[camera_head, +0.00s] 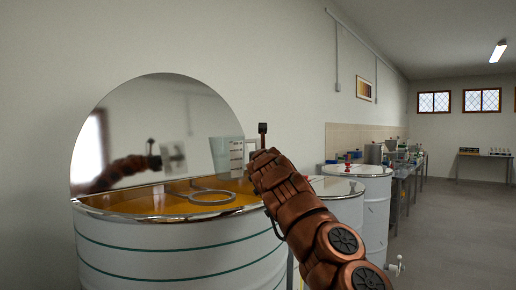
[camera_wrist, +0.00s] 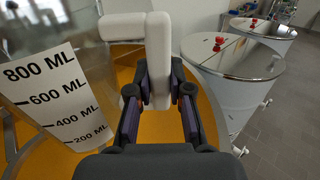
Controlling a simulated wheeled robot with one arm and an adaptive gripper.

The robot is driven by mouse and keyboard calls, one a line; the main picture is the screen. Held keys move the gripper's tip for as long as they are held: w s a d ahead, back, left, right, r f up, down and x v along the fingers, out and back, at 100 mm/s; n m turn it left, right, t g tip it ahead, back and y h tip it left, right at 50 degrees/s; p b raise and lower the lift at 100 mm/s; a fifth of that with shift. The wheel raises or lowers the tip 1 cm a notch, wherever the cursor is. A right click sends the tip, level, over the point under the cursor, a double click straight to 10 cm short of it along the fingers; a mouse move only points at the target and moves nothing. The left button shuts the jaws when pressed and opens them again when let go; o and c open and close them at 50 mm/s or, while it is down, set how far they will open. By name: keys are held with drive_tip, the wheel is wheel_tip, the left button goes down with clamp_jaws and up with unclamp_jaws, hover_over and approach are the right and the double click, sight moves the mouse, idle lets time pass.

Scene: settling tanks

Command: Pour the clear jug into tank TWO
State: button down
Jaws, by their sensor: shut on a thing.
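The clear jug (camera_head: 228,153), with a white handle and a volume scale, is held above the open tank nearest me. In the wrist view its scale label (camera_wrist: 58,98) is at the left. It looks close to upright; its contents cannot be made out. My gripper (camera_wrist: 159,93) is shut on the white handle (camera_wrist: 158,55). In the head view my gripper (camera_head: 258,150) is at the jug's right side, partly hidden by the arm. The nearest tank (camera_head: 170,250) is white with green bands and holds amber liquid (camera_head: 150,203). No tank number is readable.
The mirror-like raised lid (camera_head: 150,115) stands behind the open tank. A metal ring (camera_head: 208,197) shows at the liquid. Closed tanks with red knobs stand beyond, one (camera_head: 365,185) near a bench (camera_head: 405,175). The floor (camera_head: 450,235) at right is clear.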

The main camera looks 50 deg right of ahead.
sight(259, 141)
wheel_tip(259, 141, up, 5)
drive_tip(key=p, duration=0.5)
idle(0.4)
idle(0.4)
